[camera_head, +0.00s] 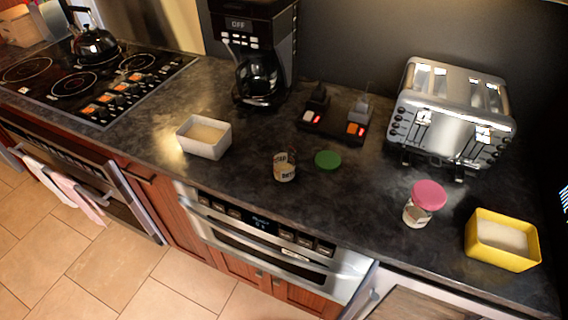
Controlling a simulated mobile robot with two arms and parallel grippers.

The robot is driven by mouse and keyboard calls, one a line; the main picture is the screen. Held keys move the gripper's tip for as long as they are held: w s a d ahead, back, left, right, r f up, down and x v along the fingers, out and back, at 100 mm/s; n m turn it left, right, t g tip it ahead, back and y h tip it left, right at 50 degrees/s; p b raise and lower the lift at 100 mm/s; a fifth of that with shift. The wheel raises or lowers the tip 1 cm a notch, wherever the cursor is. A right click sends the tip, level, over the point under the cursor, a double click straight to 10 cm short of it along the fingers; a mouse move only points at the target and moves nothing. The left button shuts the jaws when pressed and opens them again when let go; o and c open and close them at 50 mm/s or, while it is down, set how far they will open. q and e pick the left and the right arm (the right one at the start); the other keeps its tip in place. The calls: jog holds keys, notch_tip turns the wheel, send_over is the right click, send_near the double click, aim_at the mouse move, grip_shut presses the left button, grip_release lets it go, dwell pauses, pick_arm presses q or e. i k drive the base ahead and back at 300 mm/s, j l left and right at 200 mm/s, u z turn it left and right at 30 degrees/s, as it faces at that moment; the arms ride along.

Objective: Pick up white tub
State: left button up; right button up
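The white tub (204,151) stands upright on the dark countertop, near its front edge and left of the middle of the view. It is a rectangular open container with a pale beige filling or inside. Nothing touches it. Neither of my grippers shows in the head view.
A small labelled jar (284,168) and a green lid (328,159) are right of the tub. A coffee maker (254,50) stands behind. A pink-lidded jar (423,203), yellow tub (501,241) and toaster (452,115) are farther right. The stove (95,85) is left. The microwave drawer (270,240) is below.

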aim_at(200, 136)
jog(key=k+l, duration=0.1)
jog(key=l, duration=1.5)
